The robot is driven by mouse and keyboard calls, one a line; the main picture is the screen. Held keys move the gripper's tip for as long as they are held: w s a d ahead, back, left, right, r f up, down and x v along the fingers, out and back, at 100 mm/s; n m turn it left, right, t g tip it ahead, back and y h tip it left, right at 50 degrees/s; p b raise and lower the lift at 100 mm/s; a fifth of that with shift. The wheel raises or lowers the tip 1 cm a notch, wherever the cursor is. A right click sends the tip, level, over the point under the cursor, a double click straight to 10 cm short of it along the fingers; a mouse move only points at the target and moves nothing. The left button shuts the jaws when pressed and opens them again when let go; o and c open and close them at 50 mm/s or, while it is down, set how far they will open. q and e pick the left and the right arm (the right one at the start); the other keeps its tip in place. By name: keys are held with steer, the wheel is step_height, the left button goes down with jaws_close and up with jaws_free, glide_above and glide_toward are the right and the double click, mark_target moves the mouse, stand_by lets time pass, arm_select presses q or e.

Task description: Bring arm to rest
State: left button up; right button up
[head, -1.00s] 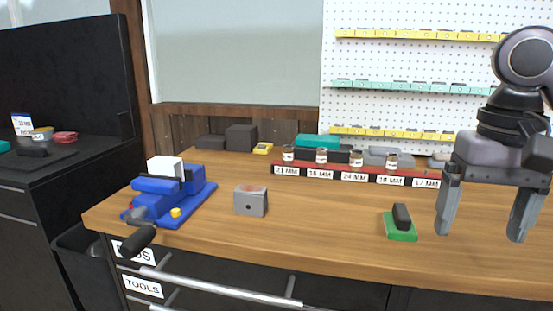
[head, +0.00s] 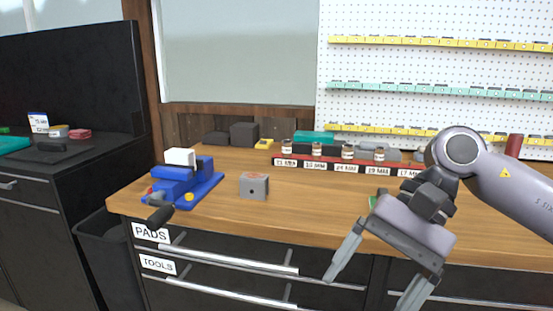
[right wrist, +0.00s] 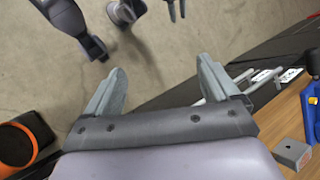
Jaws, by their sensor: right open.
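My right gripper (head: 372,275) hangs in front of the workbench's front edge at the right of the head view, tilted, with its fingers apart and nothing between them. In the right wrist view its fingers (right wrist: 160,85) are spread over bare floor. A green block with a dark handle (head: 373,201) lies on the bench, mostly hidden behind my right arm. My left gripper is not in the head view; parts of my own body show at the top of the right wrist view.
The wooden bench (head: 310,205) carries a blue vise (head: 185,185), a grey block (head: 254,186) and a red labelled rack (head: 320,165) with several small jars. Drawers with bar handles (head: 225,257) face me below. A black cabinet (head: 75,205) stands at left. An orange-black cylinder (right wrist: 20,145) shows in the wrist view.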

steer(key=s+a+r+m+g+y+p, duration=0.2)
steer(key=s+a+m+g+y, duration=0.1)
steer(key=a+m+y, duration=0.85)
steer(key=w+d+f+m+t+h+p, duration=0.15)
steer(key=w+d+f+m+t, duration=0.3)
steer(key=m+t, duration=1.05)
steer(key=w+d+f+m+t+h, duration=0.35)
steer(key=f+m+t, duration=0.4)
steer(key=m, duration=1.25)
steer(key=s+d+f+m+g+h, duration=0.2)
steer(key=s+d+f+m+h, duration=0.1)
steer(key=s+d+f+m, duration=0.1)
steer(key=s+d+f+m+g+h+p, duration=0.1)
steer(key=s+d+f+m+h, duration=0.3)
steer(key=f+m, duration=0.4)
steer(key=s+d+f+m+g+h+p, duration=0.1)
steer(key=s+d+f+m+h, duration=0.3)
steer(key=f, duration=0.7)
steer(key=s+m+g, duration=0.1)
steer(key=s+m, duration=0.1)
steer(key=shift+s+g, duration=0.3)
steer(key=shift+g, duration=0.05)
steer(key=shift+d, duration=0.1)
